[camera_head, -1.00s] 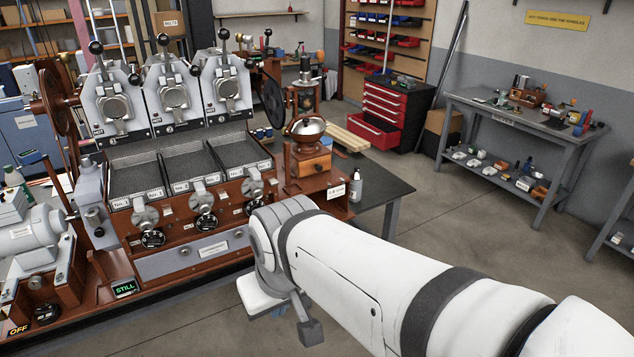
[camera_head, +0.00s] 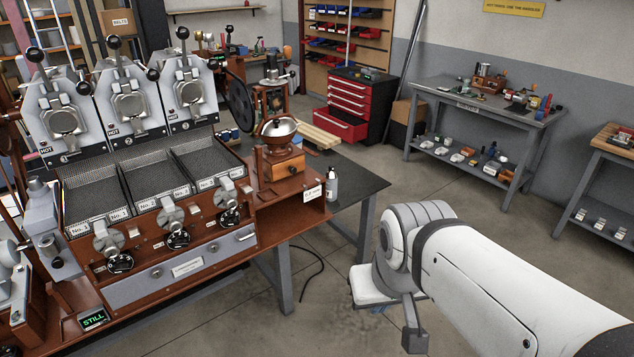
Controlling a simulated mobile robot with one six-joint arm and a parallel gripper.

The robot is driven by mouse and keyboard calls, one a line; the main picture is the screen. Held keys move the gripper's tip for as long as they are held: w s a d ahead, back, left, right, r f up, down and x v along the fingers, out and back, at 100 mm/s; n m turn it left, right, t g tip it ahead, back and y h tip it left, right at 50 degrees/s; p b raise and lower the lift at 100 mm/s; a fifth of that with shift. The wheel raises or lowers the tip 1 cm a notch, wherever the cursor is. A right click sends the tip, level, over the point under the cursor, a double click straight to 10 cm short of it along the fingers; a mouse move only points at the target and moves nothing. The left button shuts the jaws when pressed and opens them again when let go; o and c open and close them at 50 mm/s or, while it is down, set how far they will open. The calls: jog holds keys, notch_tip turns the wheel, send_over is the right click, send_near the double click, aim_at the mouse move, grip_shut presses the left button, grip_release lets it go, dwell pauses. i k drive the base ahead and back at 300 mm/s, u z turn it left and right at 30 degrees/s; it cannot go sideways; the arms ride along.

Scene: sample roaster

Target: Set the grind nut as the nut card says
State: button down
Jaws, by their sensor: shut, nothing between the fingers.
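A hand grinder (camera_head: 284,150) with a wooden body and a domed metal top stands at the right end of the sample roaster (camera_head: 180,273). Its grind nut is too small to make out. A small white card (camera_head: 312,194) is fixed to the wooden front below the grinder, and its text is too small to read; I cannot tell whether it is the nut card. My gripper (camera_head: 414,340) hangs at the lower right over the floor, well apart from the grinder. It is shut and empty, with its fingers seen only partly.
A dark table (camera_head: 352,180) with a small bottle (camera_head: 332,184) stands right of the grinder. A red tool chest (camera_head: 350,110) and a grey workbench (camera_head: 490,108) stand behind. A black cable (camera_head: 318,268) lies on the floor. The floor between is clear.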

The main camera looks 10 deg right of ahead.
aim_at(271, 74)
jog(key=u, duration=0.05)
jog(key=i, duration=1)
jog(key=z, duration=2.05)
jog(key=k, duration=1.05)
jog(key=u, duration=1.75)
